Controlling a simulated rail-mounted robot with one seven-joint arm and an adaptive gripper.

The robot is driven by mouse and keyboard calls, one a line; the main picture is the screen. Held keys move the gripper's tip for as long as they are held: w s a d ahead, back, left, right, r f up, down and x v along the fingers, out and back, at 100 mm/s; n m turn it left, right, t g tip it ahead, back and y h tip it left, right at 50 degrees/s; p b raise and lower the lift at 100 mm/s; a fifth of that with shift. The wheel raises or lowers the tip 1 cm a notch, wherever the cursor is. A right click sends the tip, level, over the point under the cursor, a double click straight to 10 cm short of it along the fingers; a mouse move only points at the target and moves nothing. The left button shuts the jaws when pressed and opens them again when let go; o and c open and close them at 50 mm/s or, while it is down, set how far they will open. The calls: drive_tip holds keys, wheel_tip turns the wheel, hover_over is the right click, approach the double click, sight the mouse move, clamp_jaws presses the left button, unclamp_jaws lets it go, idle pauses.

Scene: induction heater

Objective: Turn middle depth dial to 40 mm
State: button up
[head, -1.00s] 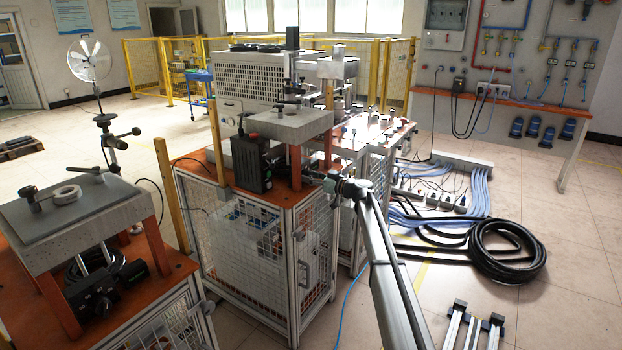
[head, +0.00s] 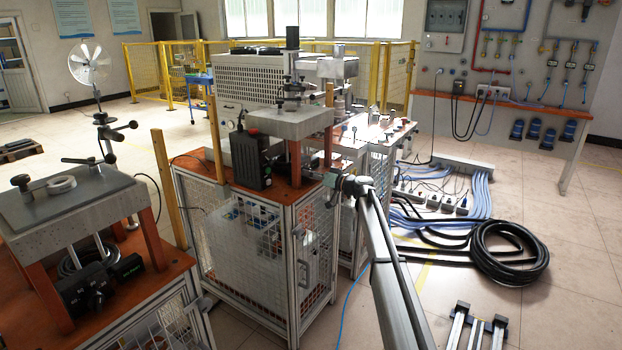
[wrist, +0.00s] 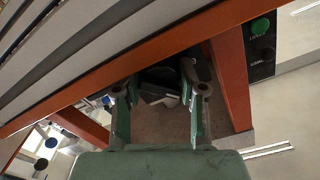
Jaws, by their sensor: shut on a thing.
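In the wrist view the two green fingers of my gripper (wrist: 162,84) reach under an orange-edged bench frame. They are shut on a dark knob-like part (wrist: 158,94) with a pale face, which I take as the middle depth dial. Its scale and pointer cannot be read. In the head view my gripper (head: 328,180) is at the right side of the middle bench, beneath its grey plate (head: 285,121). There the dial is hidden by the bench parts and my arm.
Orange legs (wrist: 228,85) stand close to the fingers. A black control box with a green button (wrist: 260,27) is at the upper right in the wrist view. Coiled black hose (head: 508,255) lies on the floor.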

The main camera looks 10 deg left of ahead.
drive_tip(key=shift+r+m, duration=0.1)
drive_tip(key=shift+m, duration=0.3)
drive_tip(key=o, duration=1.1)
drive_tip(key=n+p, duration=0.4)
drive_tip(key=n, duration=0.2)
drive_tip(key=shift+r+p, duration=0.15)
drive_tip(key=shift+p, duration=0.15)
drive_tip(key=b+v, duration=0.2)
drive_tip(key=v, duration=1.6)
drive_tip(key=s+f+m+g+h, duration=0.1)
drive_tip(key=s+f+m+h, duration=0.1)
drive_tip(key=s+f, duration=0.2)
drive_tip(key=s+f+m+g+h, duration=0.1)
drive_tip(key=s+f+m, duration=0.2)
drive_tip(key=f, duration=0.7)
drive_tip(key=s+f+m+g+h, duration=0.1)
drive_tip(key=s+f+m+h, duration=0.1)
drive_tip(key=s+f, duration=0.4)
drive_tip(key=shift+s+a+f+m+g+h, duration=0.2)
drive_tip(key=shift+s+f+m+g+h, duration=0.1)
drive_tip(key=shift+f, duration=0.2)
